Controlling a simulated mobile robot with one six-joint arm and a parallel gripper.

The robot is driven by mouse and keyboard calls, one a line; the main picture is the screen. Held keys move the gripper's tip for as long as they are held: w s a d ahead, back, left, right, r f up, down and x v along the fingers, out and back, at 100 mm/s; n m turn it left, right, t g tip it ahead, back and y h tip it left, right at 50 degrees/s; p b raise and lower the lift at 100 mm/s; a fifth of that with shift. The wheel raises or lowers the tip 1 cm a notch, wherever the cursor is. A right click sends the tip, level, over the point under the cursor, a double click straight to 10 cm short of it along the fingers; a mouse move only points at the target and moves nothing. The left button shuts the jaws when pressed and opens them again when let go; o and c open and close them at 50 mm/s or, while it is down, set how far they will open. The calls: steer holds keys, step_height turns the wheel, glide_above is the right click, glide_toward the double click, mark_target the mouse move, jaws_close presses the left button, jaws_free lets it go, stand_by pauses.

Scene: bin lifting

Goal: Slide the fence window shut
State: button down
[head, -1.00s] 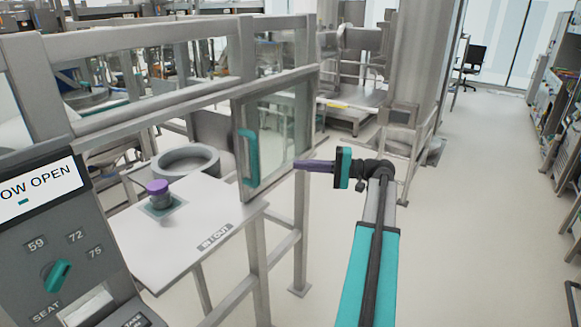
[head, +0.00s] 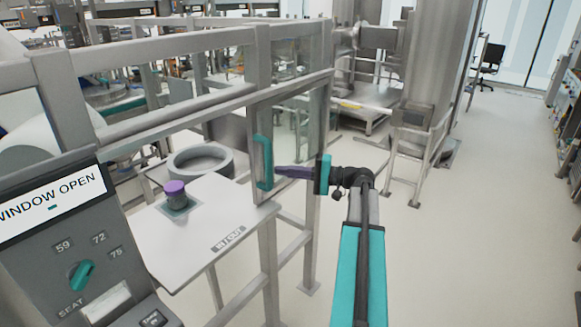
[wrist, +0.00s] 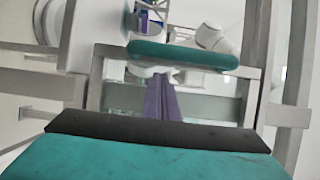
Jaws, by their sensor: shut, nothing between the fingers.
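The fence window (head: 291,136) is a framed clear pane at the right end of the fence, with an open gap to its left above the shelf. Its teal handle (head: 263,162) stands upright on the pane's left side; in the wrist view the handle (wrist: 183,55) lies across the top. My gripper (head: 278,171) has purple fingers, shut and empty. Their tips are at the right side of the handle in the head view. In the wrist view the fingers (wrist: 161,88) end at or just under the handle; I cannot tell whether they touch it.
A panel (head: 75,250) at left reads "WINDOW OPEN". A shelf marked "IN/OUT" (head: 205,238) holds a purple-topped part (head: 175,192). A grey ring (head: 200,160) lies behind. Fence posts stand below the window; the floor at right is clear.

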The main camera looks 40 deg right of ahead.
steer(key=shift+s+a, duration=0.35)
steer(key=shift+a, duration=0.5)
